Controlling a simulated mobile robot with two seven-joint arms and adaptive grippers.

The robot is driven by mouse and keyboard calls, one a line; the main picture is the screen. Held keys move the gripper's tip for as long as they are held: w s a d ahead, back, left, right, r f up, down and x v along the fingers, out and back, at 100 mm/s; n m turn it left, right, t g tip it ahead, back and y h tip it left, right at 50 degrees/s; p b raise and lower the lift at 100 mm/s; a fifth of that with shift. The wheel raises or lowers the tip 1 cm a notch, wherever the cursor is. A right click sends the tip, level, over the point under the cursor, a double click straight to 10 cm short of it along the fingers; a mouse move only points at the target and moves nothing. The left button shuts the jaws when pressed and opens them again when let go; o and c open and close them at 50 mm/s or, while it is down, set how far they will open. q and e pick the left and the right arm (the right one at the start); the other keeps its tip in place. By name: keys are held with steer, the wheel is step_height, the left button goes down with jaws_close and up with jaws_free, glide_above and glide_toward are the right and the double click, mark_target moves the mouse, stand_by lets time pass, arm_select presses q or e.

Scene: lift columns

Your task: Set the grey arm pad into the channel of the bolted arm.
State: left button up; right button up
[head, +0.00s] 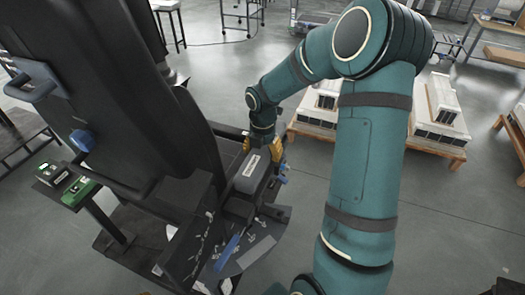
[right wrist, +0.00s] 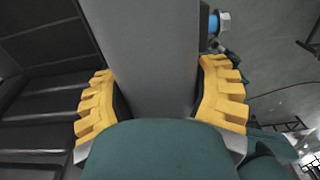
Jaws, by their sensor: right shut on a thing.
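The grey arm pad (head: 250,177) is a long rounded block beside the dark seat, above the dark bolted arm (head: 238,207). My right gripper (head: 262,147) is shut on the far end of the pad, its yellow fingers on either side. In the right wrist view the pad (right wrist: 150,60) runs between the yellow fingers (right wrist: 160,100). The pad lies along the arm; I cannot tell whether it touches the channel, which is hidden under it. My left gripper is not in view.
A big black seat (head: 105,75) stands close on the left. A blue-handled tool (head: 228,252) and small loose parts lie on the dark surface below the arm. A stand with green boxes (head: 78,192) is at the left. Pallets (head: 432,145) stand beyond on open floor.

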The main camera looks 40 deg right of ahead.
steer(key=shift+f+b, duration=0.5)
steer(key=shift+f, duration=0.9)
stand_by(1.3)
steer(key=shift+f, duration=0.1)
stand_by(0.7)
steer(key=o, duration=1.4)
steer(key=shift+r+p, duration=1.05)
steer(key=shift+p, duration=0.05)
steer(key=shift+r+p, duration=2.1)
steer(key=shift+r, duration=0.35)
